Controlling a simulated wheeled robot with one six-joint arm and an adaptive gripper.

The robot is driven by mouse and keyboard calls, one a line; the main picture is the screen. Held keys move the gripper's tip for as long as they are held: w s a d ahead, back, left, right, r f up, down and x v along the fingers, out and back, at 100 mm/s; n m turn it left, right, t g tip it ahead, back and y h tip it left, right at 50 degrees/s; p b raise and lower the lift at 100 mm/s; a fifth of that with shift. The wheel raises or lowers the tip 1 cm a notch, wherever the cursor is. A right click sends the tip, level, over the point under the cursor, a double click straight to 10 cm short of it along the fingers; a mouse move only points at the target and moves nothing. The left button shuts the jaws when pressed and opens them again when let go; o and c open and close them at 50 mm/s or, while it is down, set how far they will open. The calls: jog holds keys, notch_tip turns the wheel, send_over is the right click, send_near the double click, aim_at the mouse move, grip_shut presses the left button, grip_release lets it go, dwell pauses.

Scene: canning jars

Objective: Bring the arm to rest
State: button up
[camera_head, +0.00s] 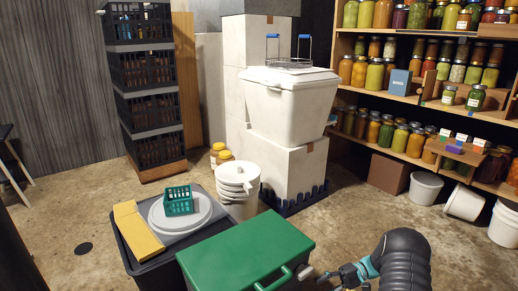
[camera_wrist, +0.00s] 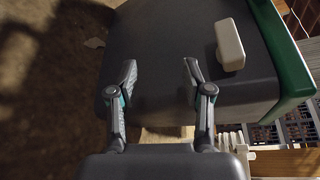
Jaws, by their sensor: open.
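My gripper (camera_head: 343,277) is at the bottom of the head view, just right of the green-lidded box (camera_head: 245,250), partly cut off by the frame edge and my dark arm. In the wrist view the two fingers of my gripper (camera_wrist: 160,82) stand apart with nothing held between them. Behind them is the dark grey side of a box with a green rim (camera_wrist: 287,40). A cream block (camera_wrist: 229,44) sticks out from that side, to the right of the fingers. I cannot tell how close the fingertips are to the box side.
A white cooler (camera_head: 290,100) stands on pale boxes behind. Jar shelves (camera_head: 400,95) and white buckets (camera_head: 425,187) are at right. Open floor (camera_head: 350,215) lies between.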

jog(key=s+a+r+t+h+p, duration=0.2)
jog(key=s+r+h, duration=0.3)
jog(key=s+r, duration=0.5)
jog(key=s+a+r+n+t+h+p, duration=0.1)
jog(key=s+r+t+h+p, duration=0.3)
jog(key=s+r, duration=0.6)
jog(key=s+a+r+n+t+h+p, duration=0.1)
jog(key=s+a+r+t+h+p, duration=0.2)
jog(key=r, duration=2.3)
jog(key=s+a+h+p, duration=0.1)
jog(key=s+h, duration=0.2)
jog(key=s, duration=0.4)
jog(key=shift+s+p, duration=0.2)
jog(key=shift+p, duration=0.15)
jog(key=shift+a+r, duration=0.1)
jog(key=shift+c, duration=0.8)
